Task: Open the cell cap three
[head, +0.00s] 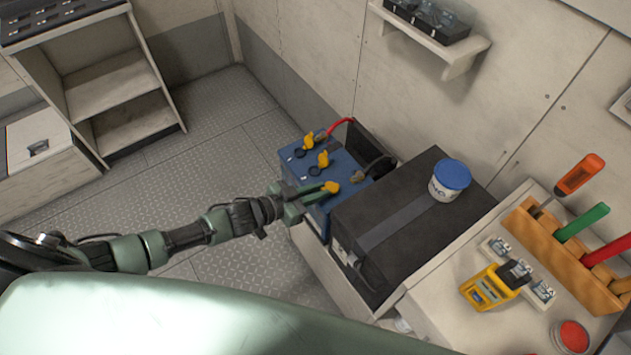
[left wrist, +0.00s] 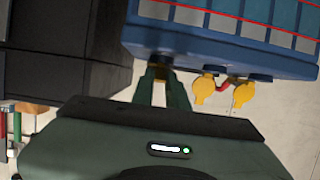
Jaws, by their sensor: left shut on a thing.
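The blue battery (head: 350,172) stands in a box against the wall, with yellow cell caps along its top. The two farther caps, one at the far end (head: 309,138) and a middle one (head: 323,159), stand tipped up beside dark round openings. My left gripper (head: 322,190) reaches in from the left and is shut on the nearest yellow cap (head: 331,187). In the left wrist view the fingers (left wrist: 164,88) close around this cap (left wrist: 160,73), mostly hidden between them. The two other caps (left wrist: 204,89) stick out beside it. My right gripper is out of view.
A black battery box (head: 400,215) with a strap and a blue-lidded tub (head: 450,180) stands close right of the battery. A red cable (head: 340,124) and dark terminal clamp (head: 375,168) lie near the caps. A bench at right holds a yellow meter (head: 490,287) and a tool rack (head: 560,250).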

